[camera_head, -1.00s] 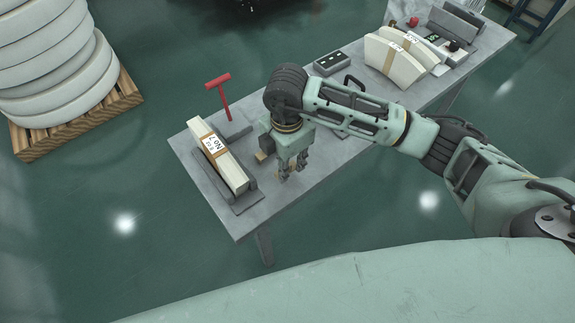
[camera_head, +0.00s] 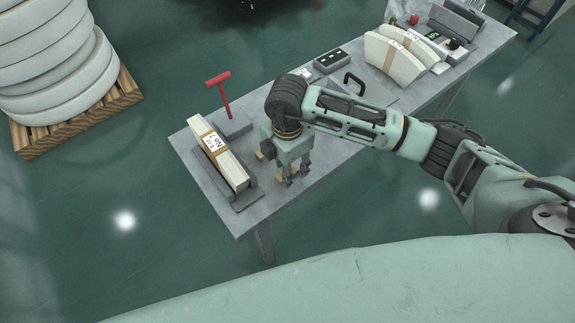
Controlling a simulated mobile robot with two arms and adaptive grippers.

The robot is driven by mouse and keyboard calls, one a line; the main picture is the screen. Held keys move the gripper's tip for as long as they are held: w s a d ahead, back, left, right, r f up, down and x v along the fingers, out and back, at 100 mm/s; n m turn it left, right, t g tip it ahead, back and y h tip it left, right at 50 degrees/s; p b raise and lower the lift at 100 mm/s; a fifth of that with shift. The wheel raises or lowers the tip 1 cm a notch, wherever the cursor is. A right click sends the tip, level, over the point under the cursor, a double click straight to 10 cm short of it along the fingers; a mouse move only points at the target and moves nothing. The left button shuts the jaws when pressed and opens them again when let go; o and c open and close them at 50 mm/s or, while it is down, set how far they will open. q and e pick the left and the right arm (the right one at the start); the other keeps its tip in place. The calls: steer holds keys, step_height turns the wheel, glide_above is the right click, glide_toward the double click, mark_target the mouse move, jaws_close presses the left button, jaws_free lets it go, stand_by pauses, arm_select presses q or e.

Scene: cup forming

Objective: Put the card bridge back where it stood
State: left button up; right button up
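My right gripper (camera_head: 296,176) points down over the near side of the grey table (camera_head: 225,203), right of the labelled paper bundle. Its fingers look apart. Small tan pieces show beside and behind it, one left of the wrist (camera_head: 260,155) and one at the fingers (camera_head: 283,172). They may be the card bridge, but the gripper covers most of that spot. I cannot tell whether the fingers hold anything. My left gripper is not in view.
A cream bundle with a tan band (camera_head: 232,171) lies in a dark grey cradle. A red T-handle (camera_head: 219,80) stands behind it. Curved cream stacks (camera_head: 392,62), a dark box (camera_head: 331,60) and a black handle (camera_head: 354,80) are at the right. A pallet of white rings (camera_head: 50,65) stands left.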

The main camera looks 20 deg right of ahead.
steer(key=shift+r, duration=0.25)
steer(key=shift+w+r, duration=0.1)
steer(key=shift+r, duration=0.3)
step_height(320, 180, up, 11)
steer(key=b, duration=0.2)
